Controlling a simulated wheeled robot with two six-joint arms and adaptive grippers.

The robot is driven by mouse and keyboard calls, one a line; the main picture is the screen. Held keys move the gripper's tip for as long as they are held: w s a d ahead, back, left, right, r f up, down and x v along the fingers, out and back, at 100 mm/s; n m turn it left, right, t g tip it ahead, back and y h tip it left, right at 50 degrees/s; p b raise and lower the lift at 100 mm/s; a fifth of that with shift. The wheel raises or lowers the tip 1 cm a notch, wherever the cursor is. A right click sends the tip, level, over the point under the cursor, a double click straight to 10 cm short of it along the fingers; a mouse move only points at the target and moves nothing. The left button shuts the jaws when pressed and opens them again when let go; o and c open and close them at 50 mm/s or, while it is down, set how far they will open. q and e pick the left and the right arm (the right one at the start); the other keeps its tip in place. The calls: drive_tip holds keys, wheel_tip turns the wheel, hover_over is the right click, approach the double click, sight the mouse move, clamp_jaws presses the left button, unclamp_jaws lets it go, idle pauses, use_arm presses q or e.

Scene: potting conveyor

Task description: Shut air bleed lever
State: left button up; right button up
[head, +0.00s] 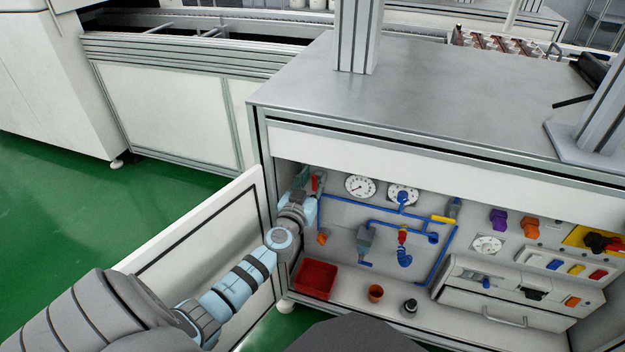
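My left arm reaches from the lower left past the open door into the cabinet. My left gripper (306,181) is at the left end of the panel, beside a small red lever (316,184). The gripper's fingers are small and partly hidden by the wrist, so I cannot tell whether they are open or touch the lever. No label is readable, so I cannot tell which is the air bleed lever. My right gripper is not in view.
The open cabinet door (205,235) stands left of my forearm. A red bin (316,279), a terracotta pot (375,293) and a dark cup (410,306) stand on the cabinet floor. Gauges (360,187) and switches fill the panel. The grey worktop (440,85) overhangs it.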

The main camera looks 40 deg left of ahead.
use_arm(q)
clamp_jaws()
